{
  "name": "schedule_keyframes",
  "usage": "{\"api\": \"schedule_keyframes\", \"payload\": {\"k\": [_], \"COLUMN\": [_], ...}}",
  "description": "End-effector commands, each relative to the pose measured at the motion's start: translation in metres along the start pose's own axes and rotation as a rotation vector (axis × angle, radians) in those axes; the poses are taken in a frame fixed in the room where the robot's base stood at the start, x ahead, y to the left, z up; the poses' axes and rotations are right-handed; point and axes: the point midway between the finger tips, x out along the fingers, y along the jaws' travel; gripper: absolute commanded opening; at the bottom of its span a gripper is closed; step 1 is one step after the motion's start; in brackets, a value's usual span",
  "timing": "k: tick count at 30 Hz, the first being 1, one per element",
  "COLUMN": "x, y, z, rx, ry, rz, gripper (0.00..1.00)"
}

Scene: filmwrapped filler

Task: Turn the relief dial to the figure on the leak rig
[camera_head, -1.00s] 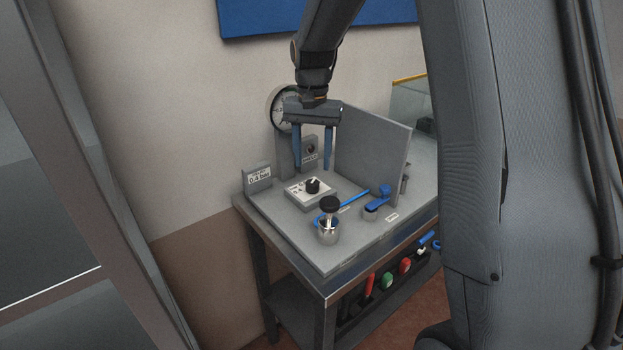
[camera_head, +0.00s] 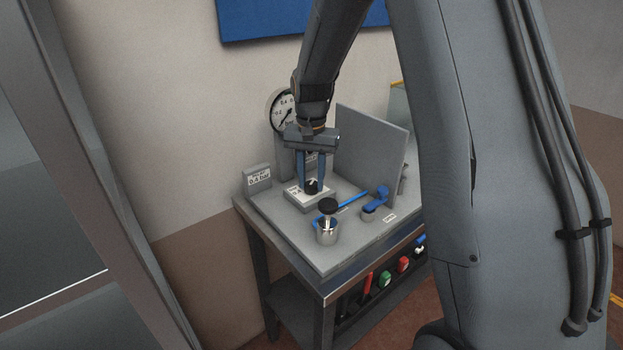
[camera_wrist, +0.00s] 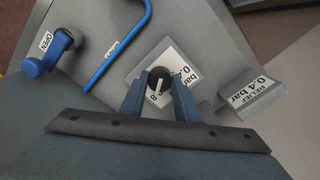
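The relief dial is a black knob (camera_head: 312,187) with a white pointer line, on a pale plate (camera_head: 294,194) with printed figures. It also shows in the wrist view (camera_wrist: 159,80), where its pointer line runs toward the bottom of the picture, near a figure that looks like 8. My gripper (camera_head: 312,184) points down over it, one blue finger on each side, seemingly touching the knob. In the wrist view my gripper (camera_wrist: 159,84) hides parts of the plate. A sign (camera_wrist: 250,93) beside it reads "RELIEF 0.4 bar".
A round gauge (camera_head: 284,112) stands behind my gripper. An upright grey panel (camera_head: 372,145) is to the right. A black-topped metal fitting (camera_head: 327,228), a blue tube (camera_head: 353,199) and a blue lever (camera_head: 377,201) sit nearby. The bench's front left is clear.

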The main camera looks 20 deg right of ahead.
Motion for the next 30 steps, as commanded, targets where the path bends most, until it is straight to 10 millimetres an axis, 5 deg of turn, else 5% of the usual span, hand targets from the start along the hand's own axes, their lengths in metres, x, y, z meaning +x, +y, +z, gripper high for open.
{"api": "schedule_keyframes", "payload": {"k": [14, 30], "x": [-0.0013, -0.0019], "y": [-0.0004, -0.0006], "z": [-0.0003, -0.0008], "rx": [-0.093, -0.564], "ry": [0.0, 0.001], "rz": [-0.001, -0.001], "gripper": [0.07, 0.07]}}
